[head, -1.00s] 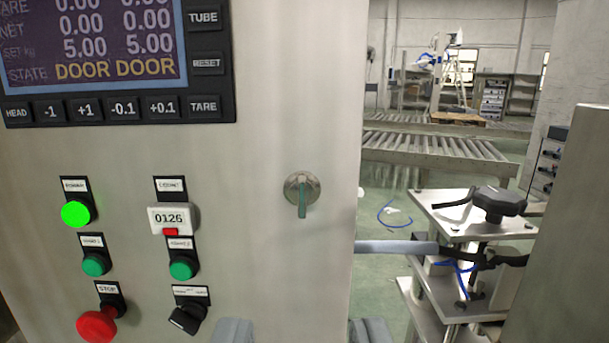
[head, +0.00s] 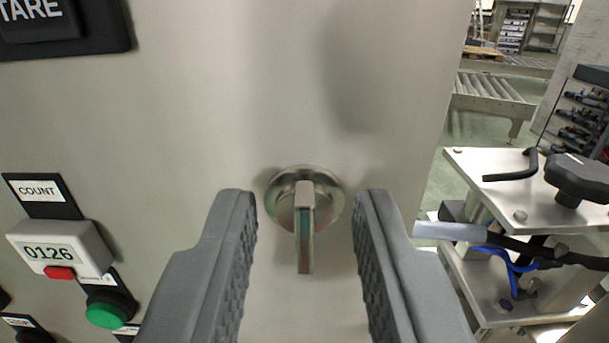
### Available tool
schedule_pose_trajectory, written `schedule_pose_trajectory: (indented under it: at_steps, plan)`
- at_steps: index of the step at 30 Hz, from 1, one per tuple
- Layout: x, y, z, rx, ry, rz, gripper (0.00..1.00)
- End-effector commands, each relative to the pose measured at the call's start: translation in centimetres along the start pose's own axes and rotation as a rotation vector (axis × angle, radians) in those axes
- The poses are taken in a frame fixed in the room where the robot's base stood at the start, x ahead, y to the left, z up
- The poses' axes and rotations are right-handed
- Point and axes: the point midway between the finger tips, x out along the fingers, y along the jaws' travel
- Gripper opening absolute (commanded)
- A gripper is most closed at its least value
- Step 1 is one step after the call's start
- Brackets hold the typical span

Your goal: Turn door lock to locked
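The door lock (head: 305,222) is a round metal rosette with a narrow lever on the steel cabinet door (head: 270,70). Its lever points straight down. My gripper (head: 305,205) is open, with one grey ridged finger to the left of the lock and one to the right. There is a clear gap between each finger and the lever. The gap in depth between the fingertips and the door is hard to tell.
At the left are the counter (head: 60,250) reading 0126, a green button (head: 106,312) and part of a dark keypad (head: 60,25). Beyond the cabinet's right edge stands a metal frame with a black knob (head: 580,178). A roller conveyor (head: 490,95) lies further back.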

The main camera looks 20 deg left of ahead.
Motion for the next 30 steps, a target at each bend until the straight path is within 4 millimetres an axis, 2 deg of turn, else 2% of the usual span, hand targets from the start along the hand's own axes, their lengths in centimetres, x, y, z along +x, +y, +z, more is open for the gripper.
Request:
schedule_pose_trajectory:
  at_steps: [12,17,30]
  plan:
    - [0.6,0.01,-0.03,0.0,0.001,0.0,0.28]
    - [0.59,0.0,-0.03,0.0,0.001,0.0,0.0]
    - [0.59,-0.07,-0.02,-0.05,0.0,0.0,0.0]
